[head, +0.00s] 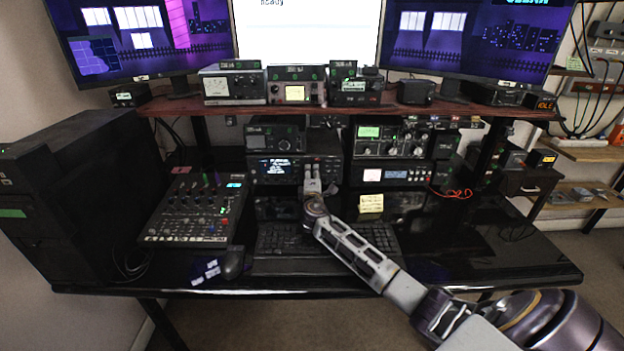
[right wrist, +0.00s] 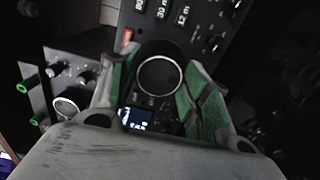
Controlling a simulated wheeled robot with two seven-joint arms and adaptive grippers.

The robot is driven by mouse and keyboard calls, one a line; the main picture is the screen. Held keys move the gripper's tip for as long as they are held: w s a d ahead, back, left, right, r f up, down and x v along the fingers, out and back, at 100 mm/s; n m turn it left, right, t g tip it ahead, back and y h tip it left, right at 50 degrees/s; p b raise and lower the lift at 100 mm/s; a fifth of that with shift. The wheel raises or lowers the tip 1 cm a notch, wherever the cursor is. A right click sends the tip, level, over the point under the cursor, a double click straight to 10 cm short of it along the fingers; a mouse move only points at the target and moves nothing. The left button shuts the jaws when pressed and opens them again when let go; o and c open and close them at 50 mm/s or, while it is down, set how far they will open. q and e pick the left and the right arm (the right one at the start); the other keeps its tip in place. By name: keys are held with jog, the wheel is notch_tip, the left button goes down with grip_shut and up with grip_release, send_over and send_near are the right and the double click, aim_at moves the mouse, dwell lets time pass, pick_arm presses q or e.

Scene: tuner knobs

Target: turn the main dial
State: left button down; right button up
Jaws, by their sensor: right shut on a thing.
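The main dial (right wrist: 160,76) is a large dark round knob with a pale ring, in the upper middle of the right wrist view. It sits on the front of a black radio (head: 272,169) in the middle of the desk. My right gripper (head: 312,170) reaches the radio front and hides the dial in the head view. In the right wrist view its green-padded fingers (right wrist: 162,68) stand on either side of the dial, shut on it. A small lit screen (right wrist: 135,119) shows between the fingers. My left gripper is in neither view.
A keyboard (head: 285,240) lies below my right arm. A mixer (head: 197,210) and a mouse (head: 232,264) are to the left. More radios (head: 390,138) stand to the right, under a wooden shelf (head: 420,109). The desk's right side is clear.

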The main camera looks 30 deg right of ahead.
jog(key=shift+f, duration=0.1)
dwell(0.4)
jog(key=o, duration=1)
jog(key=shift+s, duration=0.15)
jog(key=shift+v, duration=5.9)
